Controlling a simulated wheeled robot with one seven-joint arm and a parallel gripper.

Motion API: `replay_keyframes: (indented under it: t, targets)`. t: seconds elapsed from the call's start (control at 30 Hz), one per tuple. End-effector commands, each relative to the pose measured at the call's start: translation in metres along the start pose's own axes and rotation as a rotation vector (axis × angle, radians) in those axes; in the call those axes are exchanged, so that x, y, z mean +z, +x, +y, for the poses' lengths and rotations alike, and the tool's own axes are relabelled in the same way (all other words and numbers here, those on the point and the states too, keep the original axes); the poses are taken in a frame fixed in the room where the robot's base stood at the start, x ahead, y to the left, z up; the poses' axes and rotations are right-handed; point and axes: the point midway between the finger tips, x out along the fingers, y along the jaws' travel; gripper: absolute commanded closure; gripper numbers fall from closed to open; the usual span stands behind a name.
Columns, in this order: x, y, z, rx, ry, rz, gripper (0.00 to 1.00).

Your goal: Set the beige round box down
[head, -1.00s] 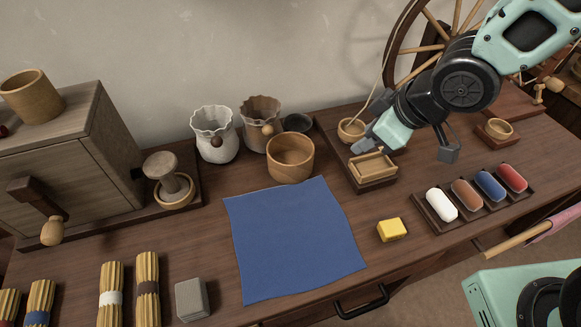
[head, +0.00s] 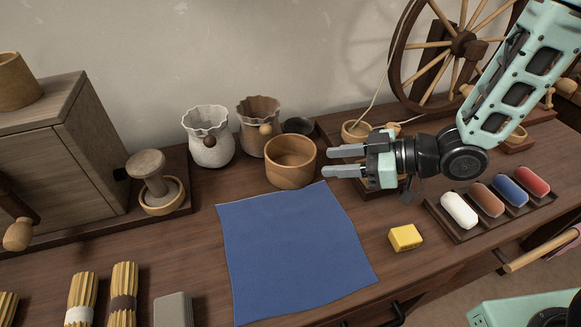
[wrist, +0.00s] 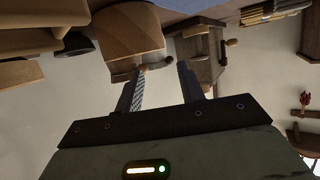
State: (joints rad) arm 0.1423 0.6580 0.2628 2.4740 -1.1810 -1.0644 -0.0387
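A tan round wooden box (head: 290,164) stands upright on the table, just behind the back edge of the blue cloth (head: 295,250). A similar round box (head: 17,84) sits on top of the cabinet at the far left. I cannot tell by colour which is the beige one. My gripper (head: 328,161) is open and empty, its two fingers pointing left, level, at the right of the table box. No contact with it is clear. In the wrist view the open fingers (wrist: 162,80) have nothing between them, and the tan box (wrist: 122,35) shows ahead.
Two frilled pots (head: 208,137) stand behind and left of the box. A yellow block (head: 405,237) lies right of the cloth. A rack (head: 500,214) with coloured rolls is at the right. The cabinet (head: 55,150) stands left. The cloth is bare.

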Motion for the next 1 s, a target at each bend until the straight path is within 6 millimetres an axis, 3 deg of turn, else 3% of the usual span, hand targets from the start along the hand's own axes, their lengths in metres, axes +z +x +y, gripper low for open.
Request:
replay_keyframes:
  t: [0.2,0.53,0.8,1.0]
  targets:
    - [0.002,0.043,-0.001,-0.002,-0.001,0.000,0.61]
    - [0.001,0.069,-0.001,-0.001,0.001,-0.001,0.61]
    - [0.001,0.109,-0.001,-0.001,-0.001,-0.001,0.61]
    - [0.000,0.117,0.000,0.001,0.001,-0.002,0.61]
